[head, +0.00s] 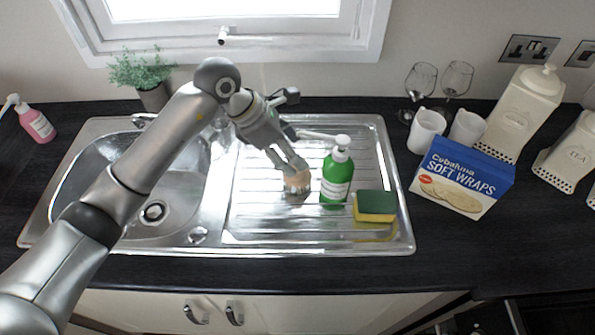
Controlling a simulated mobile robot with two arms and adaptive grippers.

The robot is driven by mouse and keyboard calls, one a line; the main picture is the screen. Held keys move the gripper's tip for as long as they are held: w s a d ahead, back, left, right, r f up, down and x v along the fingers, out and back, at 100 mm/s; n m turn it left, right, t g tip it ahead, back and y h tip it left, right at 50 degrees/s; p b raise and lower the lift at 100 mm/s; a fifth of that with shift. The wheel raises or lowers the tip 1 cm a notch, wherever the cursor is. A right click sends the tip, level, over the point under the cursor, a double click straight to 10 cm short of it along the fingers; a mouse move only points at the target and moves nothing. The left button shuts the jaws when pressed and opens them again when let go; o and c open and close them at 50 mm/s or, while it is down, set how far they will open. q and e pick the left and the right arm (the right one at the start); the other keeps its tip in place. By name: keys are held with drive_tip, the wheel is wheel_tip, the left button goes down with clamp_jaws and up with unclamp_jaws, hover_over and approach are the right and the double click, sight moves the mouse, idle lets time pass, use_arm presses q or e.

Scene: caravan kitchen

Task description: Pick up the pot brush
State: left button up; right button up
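The pot brush (297,184) is a small round brush with a light wooden top and a darker, greyish underside. It is on the ribbed drainboard (255,215) of the steel sink, left of the green soap bottle. My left gripper (291,171) reaches down over the brush from the upper left, with its fingertips at the wooden top. The fingers look close together and partly cover the brush. I cannot tell whether they grip it or only stand around it. My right gripper is not in view.
The green soap bottle (337,176) stands close right of the brush, with a sponge (375,207) beyond it. Mugs (426,131), wine glasses, a wraps box (461,179) and canisters (522,112) stand right. The sink bowl (185,195) is under my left arm.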

use_arm(q)
drive_tip(key=x, duration=0.1)
drive_tip(key=p+x, duration=0.1)
drive_tip(key=x, duration=0.1)
drive_tip(key=shift+s+a+f+p, duration=0.1)
drive_tip(key=shift+s+f+p, duration=0.15)
drive_tip(key=shift+f+p, duration=0.1)
drive_tip(key=shift+d+f, duration=0.2)
drive_tip(key=shift+f, duration=0.25)
drive_tip(key=shift+w, duration=0.1)
drive_tip(key=shift+c, duration=1)
drive_tip(key=c, duration=0.9)
drive_tip(key=shift+c, duration=0.2)
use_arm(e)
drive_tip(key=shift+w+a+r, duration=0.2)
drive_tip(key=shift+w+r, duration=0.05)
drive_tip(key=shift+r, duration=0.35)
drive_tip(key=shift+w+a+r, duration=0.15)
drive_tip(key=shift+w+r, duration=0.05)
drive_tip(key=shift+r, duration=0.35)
use_arm(q)
drive_tip(key=shift+r, duration=0.15)
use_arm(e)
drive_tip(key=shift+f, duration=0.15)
